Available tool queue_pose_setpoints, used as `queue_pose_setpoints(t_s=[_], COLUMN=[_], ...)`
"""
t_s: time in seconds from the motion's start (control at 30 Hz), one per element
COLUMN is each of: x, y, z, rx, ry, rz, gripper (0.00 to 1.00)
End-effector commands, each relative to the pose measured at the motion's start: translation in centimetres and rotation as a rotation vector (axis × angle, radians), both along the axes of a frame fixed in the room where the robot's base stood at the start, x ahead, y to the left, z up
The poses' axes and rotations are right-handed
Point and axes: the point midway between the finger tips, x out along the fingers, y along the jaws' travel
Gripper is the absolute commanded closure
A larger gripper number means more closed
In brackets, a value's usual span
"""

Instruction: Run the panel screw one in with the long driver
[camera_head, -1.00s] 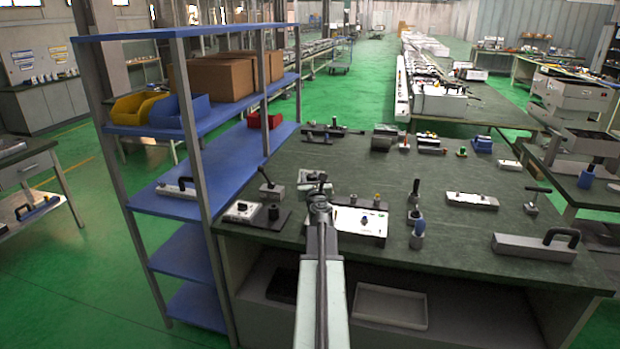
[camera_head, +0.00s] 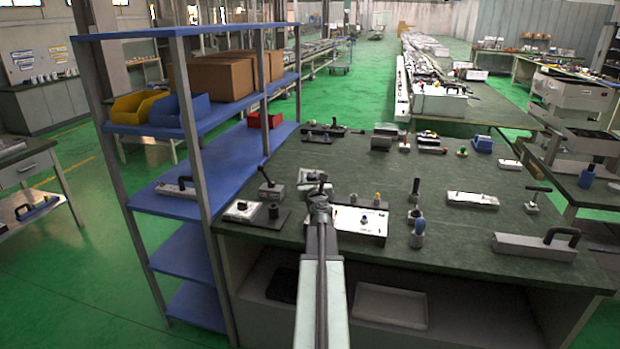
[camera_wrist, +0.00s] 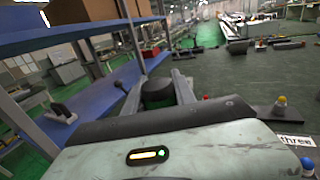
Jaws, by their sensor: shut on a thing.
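My gripper (camera_head: 318,192) is over the bench's near left edge, left of a white panel box (camera_head: 372,232). In the wrist view, my gripper (camera_wrist: 158,98) is shut on a dark, round-ended thing (camera_wrist: 157,90). I cannot tell whether this is the long driver, and its lower part is hidden. The wrist view shows a yellow-topped peg (camera_wrist: 281,102), a blue-topped peg (camera_wrist: 308,164) and a label reading "three" (camera_wrist: 295,140). I cannot make out screw one.
A blue shelf rack (camera_head: 197,130) stands close on the left. A long grey block with a handle (camera_head: 535,246) lies at the right. Bare bench top lies behind the panel.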

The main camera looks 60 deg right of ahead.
Motion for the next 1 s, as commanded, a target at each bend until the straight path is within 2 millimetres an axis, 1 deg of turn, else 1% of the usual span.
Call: queue_pose_setpoints(t_s=[0.33, 1.0], x=[0.01, 0.12], y=[0.01, 0.08], z=[-0.73, -0.89], rx=[0.000, 0.001], ry=[0.000, -0.001], rz=[0.000, 0.002], gripper=[1.00, 1.00])
